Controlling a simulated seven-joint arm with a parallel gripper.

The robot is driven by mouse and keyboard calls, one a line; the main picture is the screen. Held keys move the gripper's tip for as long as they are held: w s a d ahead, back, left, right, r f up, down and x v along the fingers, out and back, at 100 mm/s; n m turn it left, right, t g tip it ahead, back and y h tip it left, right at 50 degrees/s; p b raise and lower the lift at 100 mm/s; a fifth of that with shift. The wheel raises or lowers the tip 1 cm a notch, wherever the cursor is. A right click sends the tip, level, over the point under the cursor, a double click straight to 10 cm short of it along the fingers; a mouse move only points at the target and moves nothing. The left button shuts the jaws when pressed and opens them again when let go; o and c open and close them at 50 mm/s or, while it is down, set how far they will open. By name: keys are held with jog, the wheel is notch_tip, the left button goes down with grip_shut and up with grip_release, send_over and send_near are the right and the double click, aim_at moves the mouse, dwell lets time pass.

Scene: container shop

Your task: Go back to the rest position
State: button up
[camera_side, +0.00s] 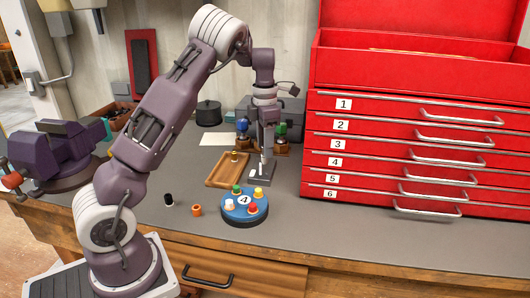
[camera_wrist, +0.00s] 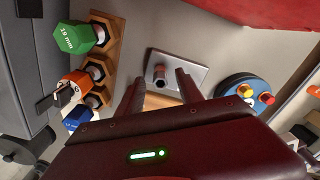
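My gripper (camera_side: 265,150) points down over the grey metal plate (camera_side: 262,180), to the right of the wooden tray (camera_side: 214,180). In the wrist view my gripper (camera_wrist: 159,76) has its two fingers apart. A short metal post (camera_wrist: 159,72) on the plate (camera_wrist: 193,66) shows between the fingertips. I see nothing held. In the side view the gripper partly covers the plate, and whether the fingers are beside the post or above it is hard to tell.
A blue disc marked 4 (camera_side: 244,213) with coloured pegs stands in front. Black (camera_side: 168,199) and orange (camera_side: 196,210) pieces lie left of it. Socket holders with a green socket (camera_wrist: 74,38) stand close behind. A red drawer chest (camera_side: 400,140) is at right, a purple vise (camera_side: 60,150) at left.

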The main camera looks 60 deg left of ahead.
jog(key=shift+c, duration=1.3)
